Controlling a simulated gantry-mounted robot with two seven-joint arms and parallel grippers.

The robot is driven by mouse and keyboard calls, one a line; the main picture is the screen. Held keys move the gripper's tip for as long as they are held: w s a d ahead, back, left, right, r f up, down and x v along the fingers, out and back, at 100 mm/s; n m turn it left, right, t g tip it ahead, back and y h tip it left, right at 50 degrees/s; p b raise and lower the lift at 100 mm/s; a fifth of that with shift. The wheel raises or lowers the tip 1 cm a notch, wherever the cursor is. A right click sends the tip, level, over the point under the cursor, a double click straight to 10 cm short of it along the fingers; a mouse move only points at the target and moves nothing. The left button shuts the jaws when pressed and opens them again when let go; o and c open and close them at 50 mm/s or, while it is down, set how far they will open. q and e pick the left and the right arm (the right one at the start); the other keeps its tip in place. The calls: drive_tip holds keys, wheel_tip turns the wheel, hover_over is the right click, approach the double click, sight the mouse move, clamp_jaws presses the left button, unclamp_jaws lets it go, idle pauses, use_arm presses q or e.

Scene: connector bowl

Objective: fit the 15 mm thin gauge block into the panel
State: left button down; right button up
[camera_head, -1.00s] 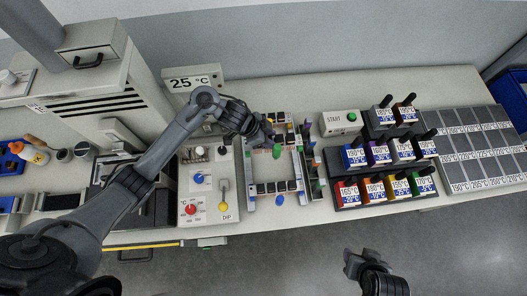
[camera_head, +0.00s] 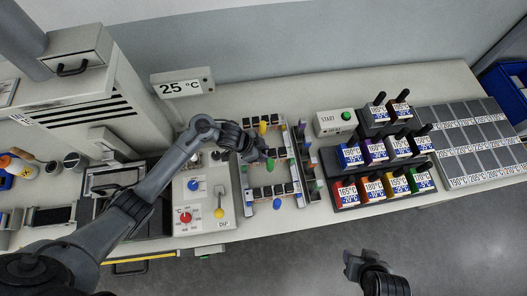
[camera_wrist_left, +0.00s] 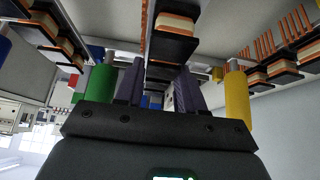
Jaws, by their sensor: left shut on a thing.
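The panel (camera_head: 249,207) is a pale frame on the bench holding rows of dark connectors. Yellow, green and blue posts stand along it. My left gripper (camera_head: 264,157) is over its middle, between the yellow post (camera_head: 262,127) and the green post (camera_head: 270,164). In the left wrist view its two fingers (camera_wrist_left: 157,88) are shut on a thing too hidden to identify. The green post (camera_wrist_left: 98,82) is left of them and the yellow post (camera_wrist_left: 238,98) right. I cannot pick out the 15 mm thin gauge block. My right gripper (camera_head: 352,262) is in front of the bench; its jaws are unclear.
A narrow rack (camera_head: 313,187) with coloured pieces stands close to the panel's right side. A START box (camera_head: 335,122) and a stepped rack of labelled blocks (camera_head: 376,201) are farther right. A control box (camera_head: 182,227) with knobs stands left of the panel.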

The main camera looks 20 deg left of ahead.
use_arm(q)
drive_tip(key=shift+f, duration=0.55)
drive_tip(key=c, duration=0.7)
unclamp_jaws()
drive_tip(key=shift+r, duration=0.45)
drive_tip(key=p+v, duration=0.3)
drive_tip(key=v, duration=0.9)
drive_tip(key=s+d+n+t+y, duration=0.2)
drive_tip(key=d+t, duration=0.1)
drive_tip(key=d, duration=0.1)
drive_tip(key=s+a+n+g+y, duration=0.1)
drive_tip(key=s+n, duration=0.1)
drive_tip(key=s, duration=0.3)
drive_tip(key=s+a+r+n+g+y, duration=0.1)
drive_tip(key=s+a+n, duration=0.1)
drive_tip(key=s, duration=0.4)
drive_tip(key=s+a+r+n+y, duration=0.1)
drive_tip(key=s+a+n, duration=0.1)
drive_tip(key=s, duration=0.4)
drive_tip(key=shift+s+a+r+n+g, duration=0.15)
drive_tip(key=shift+s+a+n+g, duration=0.2)
drive_tip(key=shift+n, duration=0.45)
